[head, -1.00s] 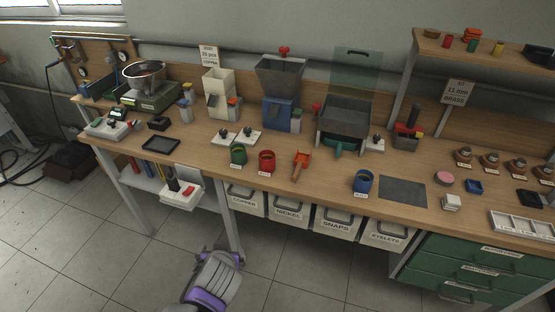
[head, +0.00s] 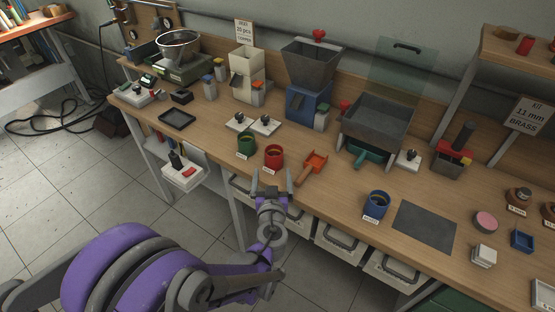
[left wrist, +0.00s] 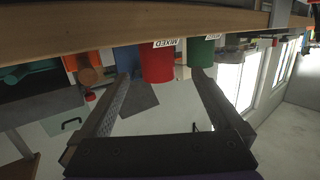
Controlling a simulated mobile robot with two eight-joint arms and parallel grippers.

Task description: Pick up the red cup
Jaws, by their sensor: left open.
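The red cup (head: 273,157) stands upright near the front edge of the workbench, between the green cup and the orange scoop. My left gripper (head: 272,181) is open and empty, just in front of the bench edge, with its fingers pointing at the red cup. In the left wrist view, which is upside down, the red cup (left wrist: 158,66) with its "MIXED" label shows between and beyond the open fingertips (left wrist: 160,80). The fingers look apart from it. My right gripper is not in view.
The green cup (head: 246,143) stands close on the left of the red cup. An orange scoop (head: 315,163) lies close on its right. A blue cup (head: 376,205) and a dark mat (head: 424,228) are farther right. A plate with black knobs (head: 252,124) sits behind the cups.

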